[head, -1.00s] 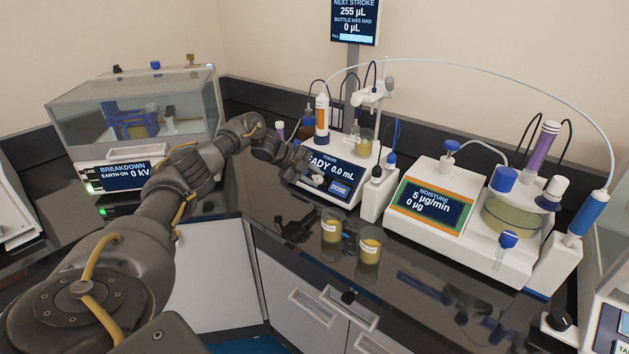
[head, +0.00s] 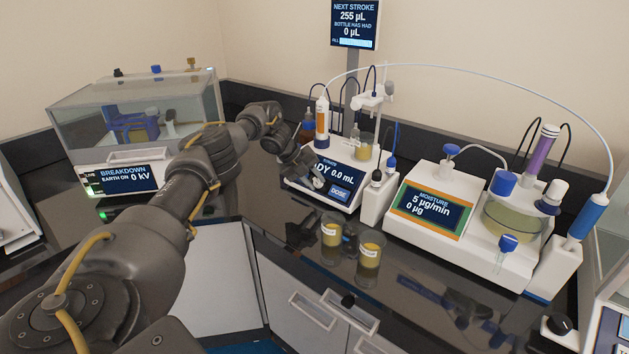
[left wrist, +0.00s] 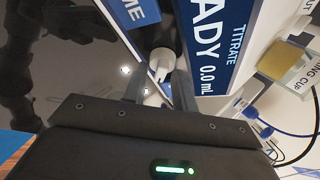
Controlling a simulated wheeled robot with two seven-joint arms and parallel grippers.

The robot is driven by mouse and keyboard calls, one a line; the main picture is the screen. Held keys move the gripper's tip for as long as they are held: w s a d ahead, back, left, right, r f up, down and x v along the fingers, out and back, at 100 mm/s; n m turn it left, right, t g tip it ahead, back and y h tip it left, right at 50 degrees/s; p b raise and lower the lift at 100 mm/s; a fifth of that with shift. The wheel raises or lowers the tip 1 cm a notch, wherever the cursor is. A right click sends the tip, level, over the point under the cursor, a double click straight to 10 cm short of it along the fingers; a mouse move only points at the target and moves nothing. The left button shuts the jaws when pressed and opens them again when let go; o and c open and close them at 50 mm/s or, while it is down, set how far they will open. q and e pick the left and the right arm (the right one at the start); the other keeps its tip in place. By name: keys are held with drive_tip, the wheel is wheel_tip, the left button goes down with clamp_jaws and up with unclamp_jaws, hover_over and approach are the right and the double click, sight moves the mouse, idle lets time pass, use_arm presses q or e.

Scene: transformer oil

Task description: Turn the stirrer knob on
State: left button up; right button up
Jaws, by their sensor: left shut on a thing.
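The white titrator (head: 372,199) stands at the back middle, its blue screen (head: 345,173) reading 0.0 mL with a DOSE key below. My left gripper (head: 314,182) is at the lower left of its front panel and covers part of the screen's left side. In the left wrist view, a small white knob (left wrist: 161,62) at the edge of the panel sits between the fingertips of my left gripper (left wrist: 159,82), which is shut on it. I take it for the stirrer knob; its markings do not show. My right gripper is not in view.
Two labelled cups of yellow oil (head: 331,240) (head: 370,250) stand on the dark glossy bench in front of the titrator. A moisture meter (head: 435,208) with a glass vessel is to the right. A breakdown tester (head: 130,130) is at the left.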

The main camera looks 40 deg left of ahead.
use_arm(q)
drive_tip(key=o, duration=1)
drive_tip(key=shift+w+f, duration=0.1)
drive_tip(key=shift+c, duration=0.2)
drive_tip(key=b+v, duration=0.1)
drive_tip(key=v, duration=1)
drive_tip(key=shift+b, duration=0.3)
